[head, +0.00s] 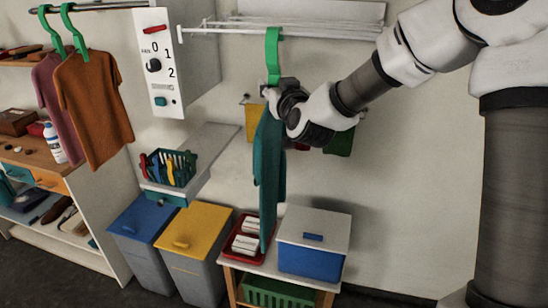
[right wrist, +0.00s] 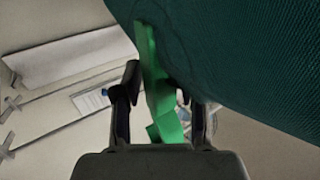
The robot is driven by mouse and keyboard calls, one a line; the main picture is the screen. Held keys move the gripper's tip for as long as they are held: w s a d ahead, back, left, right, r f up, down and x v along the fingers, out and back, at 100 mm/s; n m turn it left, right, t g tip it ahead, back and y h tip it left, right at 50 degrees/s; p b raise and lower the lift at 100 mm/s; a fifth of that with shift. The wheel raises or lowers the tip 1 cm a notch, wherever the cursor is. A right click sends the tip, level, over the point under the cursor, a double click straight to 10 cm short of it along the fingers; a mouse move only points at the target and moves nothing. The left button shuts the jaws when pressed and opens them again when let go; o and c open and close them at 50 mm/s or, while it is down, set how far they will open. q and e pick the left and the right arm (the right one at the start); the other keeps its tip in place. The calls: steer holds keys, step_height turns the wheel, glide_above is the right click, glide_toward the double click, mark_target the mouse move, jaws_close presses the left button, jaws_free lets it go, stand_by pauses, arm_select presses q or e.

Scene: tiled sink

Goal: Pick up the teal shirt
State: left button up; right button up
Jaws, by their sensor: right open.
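The teal shirt (head: 268,160) hangs edge-on from a green hanger (head: 273,55), which is hooked on the white drying rack. In the right wrist view the teal shirt (right wrist: 235,55) fills the upper right, and the green hanger (right wrist: 158,85) runs between the fingers. My right gripper (head: 272,90) is at the shirt's top, just below the hook. Its two fingers (right wrist: 165,100) are open, one on each side of the hanger. The shirt's shoulder on the arm's side is partly hidden by the gripper. My left gripper is not in view.
The white drying rack (head: 300,28) is above the shirt. Below stand a red tray (head: 233,247) with white items and a blue box with a white lid (head: 315,226). A brown shirt (head: 92,108) hangs at left. Blue and yellow bins (head: 196,225) stand on the floor.

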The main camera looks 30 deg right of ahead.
steer(key=c, duration=0.7)
steer(key=shift+s+a, duration=0.1)
steer(key=shift+s, duration=0.05)
jaws_close()
steer(key=shift+r, duration=0.1)
